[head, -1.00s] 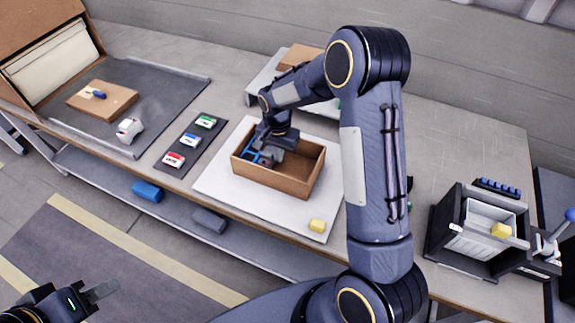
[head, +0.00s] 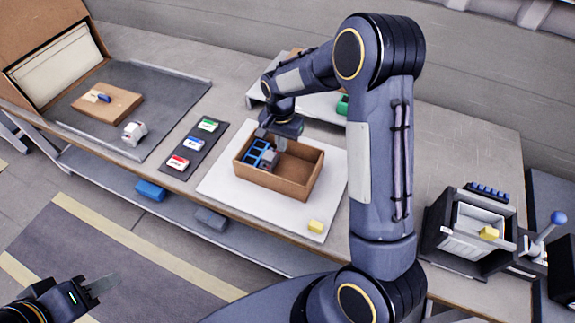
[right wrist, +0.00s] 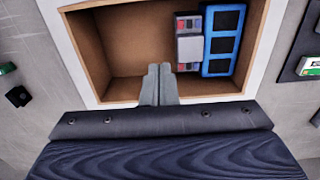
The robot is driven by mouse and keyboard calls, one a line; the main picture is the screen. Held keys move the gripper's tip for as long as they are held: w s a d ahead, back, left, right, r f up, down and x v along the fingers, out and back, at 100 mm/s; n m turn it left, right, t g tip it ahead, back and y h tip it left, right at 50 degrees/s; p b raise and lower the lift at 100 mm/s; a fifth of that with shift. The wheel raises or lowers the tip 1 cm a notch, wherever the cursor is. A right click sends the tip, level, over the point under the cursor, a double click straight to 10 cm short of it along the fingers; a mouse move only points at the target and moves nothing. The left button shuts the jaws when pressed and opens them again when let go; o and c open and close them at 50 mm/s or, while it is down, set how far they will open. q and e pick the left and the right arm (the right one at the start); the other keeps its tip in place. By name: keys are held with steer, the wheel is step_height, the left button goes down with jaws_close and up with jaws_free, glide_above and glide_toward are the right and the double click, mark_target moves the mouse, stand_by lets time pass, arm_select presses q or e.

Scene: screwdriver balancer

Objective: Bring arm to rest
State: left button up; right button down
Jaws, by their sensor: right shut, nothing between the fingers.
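My right gripper (head: 282,143) is shut and empty above the back-left part of an open cardboard box (head: 291,187). In the right wrist view its fingertips (right wrist: 159,70) are together over the box's edge, with nothing between them. Inside the box lie a blue frame with several openings (right wrist: 223,40) and a grey block with dark and red parts (right wrist: 189,45), side by side. My left gripper (head: 100,285) is at the lower left, away from the table; whether its fingers are apart is unclear.
The box stands on a white mat (head: 222,185) with a yellow block (head: 315,227). A dark strip (head: 193,150) holds red, blue and green labelled pieces. A grey tray (head: 180,95) carries a wooden board (head: 108,102). A dark fixture (head: 470,227) with a lever stands right.

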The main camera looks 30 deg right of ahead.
steer(key=shift+f, duration=0.1)
stand_by(0.3)
steer(key=s+r+n+t+y, duration=0.3)
steer(key=s+r+n+t, duration=0.15)
steer(key=s+r, duration=1.35)
steer(key=s+a+f+n+t, duration=0.1)
steer(key=s+a+n, duration=0.2)
steer(key=s, duration=0.6)
steer(key=shift+f+n+y, duration=0.35)
steer(key=shift+n+y, duration=0.05)
steer(key=shift+n, duration=0.05)
